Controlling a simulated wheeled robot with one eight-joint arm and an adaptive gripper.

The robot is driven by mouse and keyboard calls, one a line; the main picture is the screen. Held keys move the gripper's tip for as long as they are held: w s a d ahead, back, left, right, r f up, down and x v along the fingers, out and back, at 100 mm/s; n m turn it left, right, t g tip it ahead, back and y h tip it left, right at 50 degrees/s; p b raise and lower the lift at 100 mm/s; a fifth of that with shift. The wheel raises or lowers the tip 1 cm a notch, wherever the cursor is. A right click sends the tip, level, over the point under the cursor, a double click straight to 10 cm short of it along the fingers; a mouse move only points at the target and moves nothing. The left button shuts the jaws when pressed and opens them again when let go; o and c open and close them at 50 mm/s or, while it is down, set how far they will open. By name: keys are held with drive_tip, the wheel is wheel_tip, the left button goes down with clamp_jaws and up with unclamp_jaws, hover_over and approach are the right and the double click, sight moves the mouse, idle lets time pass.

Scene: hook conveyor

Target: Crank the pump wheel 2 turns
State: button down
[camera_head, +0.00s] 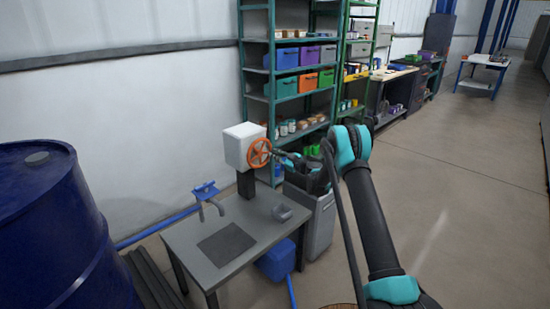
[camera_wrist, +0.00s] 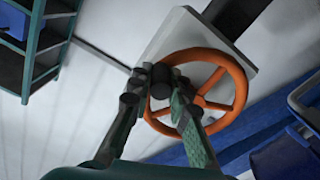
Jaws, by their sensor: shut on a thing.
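The orange pump wheel (camera_head: 259,153) is mounted on the side face of a white box (camera_head: 241,143) that stands on a dark post on the grey bench. In the wrist view the wheel (camera_wrist: 234,80) fills the right centre, with the white box's face (camera_wrist: 180,42) behind it. My gripper (camera_head: 278,153) reaches the wheel from the right. In the wrist view my gripper (camera_wrist: 161,82) has its fingertips shut on a dark round crank handle (camera_wrist: 160,88) at the wheel's rim. The fingers partly hide the handle and the near left part of the rim.
The grey bench (camera_head: 185,240) has a dark square plate (camera_head: 226,244), a blue fixture (camera_head: 206,192) and a small grey item (camera_head: 282,212) on it. A blue drum (camera_head: 45,235) stands at left. A green shelf (camera_head: 287,85) is behind. Open floor (camera_head: 470,200) lies at right.

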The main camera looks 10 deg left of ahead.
sight(268, 142)
drive_tip(key=r+n, duration=0.1)
drive_tip(key=n, duration=0.2)
drive_tip(key=shift+r, duration=0.4)
drive_tip(key=r+n, duration=0.1)
drive_tip(key=n, duration=0.1)
drive_tip(key=shift+r+n, duration=0.3)
drive_tip(key=shift+r, duration=0.05)
drive_tip(key=n, duration=0.1)
drive_tip(key=r+n, duration=0.2)
drive_tip(key=shift+s+a, duration=0.3)
drive_tip(key=shift+s, duration=0.1)
drive_tip(key=shift+s+a+r+n, duration=0.15)
drive_tip(key=shift+s+r+n, duration=0.1)
drive_tip(key=shift+n, duration=0.4)
drive_tip(key=shift+s+a+r+n, duration=0.15)
drive_tip(key=shift+r+n, duration=0.1)
drive_tip(key=shift+n, duration=0.4)
drive_tip(key=c, duration=1.4)
unclamp_jaws()
drive_tip(key=v, duration=1.2)
